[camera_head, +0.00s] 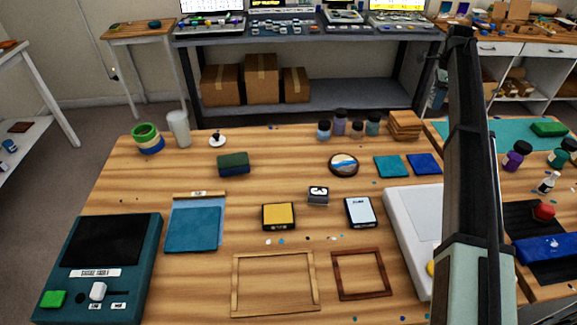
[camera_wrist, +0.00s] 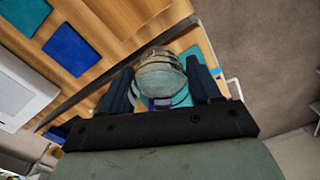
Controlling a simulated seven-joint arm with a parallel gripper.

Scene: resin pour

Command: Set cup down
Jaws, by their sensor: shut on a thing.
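In the wrist view, my gripper (camera_wrist: 160,82) is shut on a clear, greyish cup (camera_wrist: 160,68) held between its two dark fingers. The cup's round shape faces the camera, and teal and a little purple show around its lower part. I cannot tell how far the cup is above the surface. In the head view my arm rises at the right, and I cannot make out the gripper or the held cup there. The wooden table (camera_head: 215,285) fills the middle of the head view.
A white device (camera_head: 398,215) stands beside my arm. Blue (camera_head: 424,164) and teal (camera_head: 390,166) squares lie near it. A teal mat (camera_head: 465,133) and small bottles (camera_head: 517,155) are at the right. Wooden frames (camera_head: 234,285) lie in front. The table's edge shows in the wrist view.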

